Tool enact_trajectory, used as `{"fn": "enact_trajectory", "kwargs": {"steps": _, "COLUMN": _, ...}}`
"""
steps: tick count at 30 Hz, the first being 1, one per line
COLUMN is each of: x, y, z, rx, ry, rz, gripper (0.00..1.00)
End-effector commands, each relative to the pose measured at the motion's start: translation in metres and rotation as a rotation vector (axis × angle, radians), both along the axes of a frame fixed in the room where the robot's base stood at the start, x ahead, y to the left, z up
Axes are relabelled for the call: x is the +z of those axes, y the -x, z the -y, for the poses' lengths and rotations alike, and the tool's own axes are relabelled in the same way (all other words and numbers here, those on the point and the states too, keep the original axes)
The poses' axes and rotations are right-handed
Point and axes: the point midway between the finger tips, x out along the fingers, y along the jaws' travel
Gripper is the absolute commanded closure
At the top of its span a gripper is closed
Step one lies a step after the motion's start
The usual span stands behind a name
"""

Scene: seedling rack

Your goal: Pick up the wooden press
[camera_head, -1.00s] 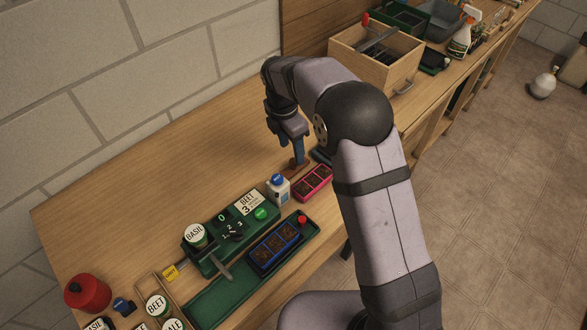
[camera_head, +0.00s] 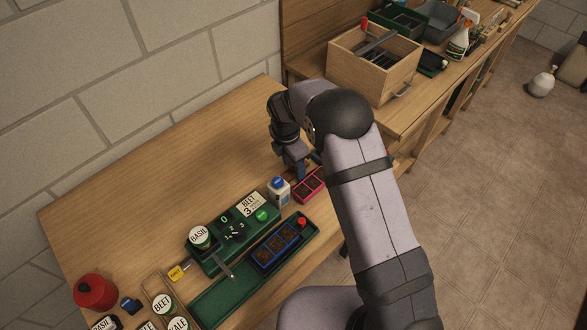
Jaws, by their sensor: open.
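My gripper (camera_head: 298,170) is low over the workbench, pointing down, just behind the white bottle with the blue cap and the pink seedling tray. Its jaws are open, though the gap between the fingers is hard to see from here. The wooden press is not clearly visible now; a small brown wooden piece showed at this spot earlier, and my fingers and wrist now cover it. I cannot tell whether the fingers touch it.
The white bottle (camera_head: 279,191) and pink tray (camera_head: 309,186) stand close to my gripper. The green label panel (camera_head: 213,255) and a green tray (camera_head: 222,298) with a blue seedling tray (camera_head: 278,247) lie nearer. A wooden box (camera_head: 355,80) stands behind. The bench's left back is clear.

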Motion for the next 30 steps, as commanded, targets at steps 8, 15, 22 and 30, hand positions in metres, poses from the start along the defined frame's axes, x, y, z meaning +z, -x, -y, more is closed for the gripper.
{"fn": "enact_trajectory", "kwargs": {"steps": 8, "x": 0.0, "y": 0.0, "z": 0.0, "rx": 0.0, "ry": 0.0, "rz": 0.0, "gripper": 0.79}}
{"fn": "enact_trajectory", "kwargs": {"steps": 15, "x": 0.0, "y": 0.0, "z": 0.0, "rx": 0.0, "ry": -0.001, "rz": 0.001, "gripper": 1.0}}
{"fn": "enact_trajectory", "kwargs": {"steps": 22, "x": 0.003, "y": -0.001, "z": 0.0, "rx": -0.001, "ry": 0.0, "rz": 0.002, "gripper": 1.0}}
{"fn": "enact_trajectory", "kwargs": {"steps": 30, "x": 0.033, "y": -0.002, "z": -0.001, "rx": 0.0, "ry": -0.002, "rz": 0.007, "gripper": 1.0}}
